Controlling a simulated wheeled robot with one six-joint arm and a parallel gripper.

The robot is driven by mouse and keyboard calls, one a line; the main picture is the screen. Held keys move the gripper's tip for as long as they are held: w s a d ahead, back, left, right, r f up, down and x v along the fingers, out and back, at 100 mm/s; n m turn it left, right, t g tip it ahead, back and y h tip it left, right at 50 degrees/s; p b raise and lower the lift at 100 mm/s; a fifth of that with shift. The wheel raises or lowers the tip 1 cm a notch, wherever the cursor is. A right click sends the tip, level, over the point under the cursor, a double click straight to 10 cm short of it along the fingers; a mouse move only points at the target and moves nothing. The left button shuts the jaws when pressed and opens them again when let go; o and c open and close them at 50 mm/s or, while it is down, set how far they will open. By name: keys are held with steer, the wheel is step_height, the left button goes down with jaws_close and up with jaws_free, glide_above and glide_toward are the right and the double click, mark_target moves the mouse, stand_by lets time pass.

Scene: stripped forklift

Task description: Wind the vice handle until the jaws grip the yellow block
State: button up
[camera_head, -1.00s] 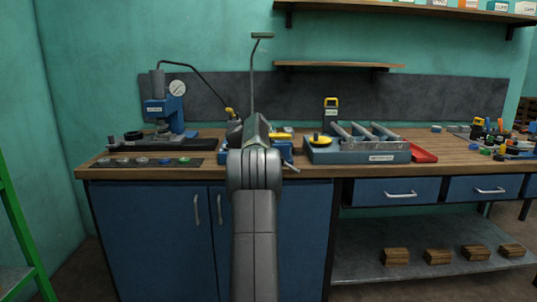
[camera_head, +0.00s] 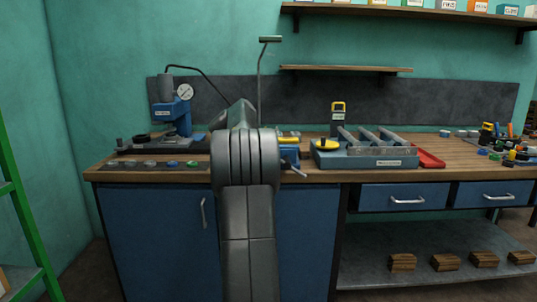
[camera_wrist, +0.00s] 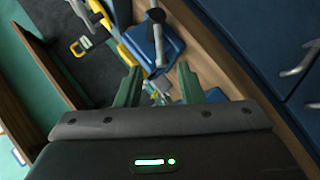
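In the head view my arm covers most of the vice. The vice's blue right end (camera_head: 290,155) shows beside my arm, with the yellow block (camera_head: 288,140) at its top. The grey handle (camera_head: 296,172) sticks out at the bench's front edge. My gripper is hidden behind my arm there. In the wrist view my gripper (camera_wrist: 160,72) has its two green fingers spread apart, with no object clearly held between them. A grey rod with blue and yellow parts shows just beyond the fingertips. I cannot tell how close the jaws are to the block.
A blue fixture (camera_head: 365,160) with a yellow knob and grey bars stands right of the vice, beside a red tray (camera_head: 430,160). A blue press (camera_head: 172,115) stands at the left. Small coloured parts (camera_head: 500,145) lie at the far right. Drawers and cupboards front the bench.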

steer(key=shift+v, duration=1.1)
steer(key=b+x, duration=0.1)
steer(key=x, duration=1.2)
steer(key=shift+w, duration=0.35)
steer(key=shift+d, duration=0.1)
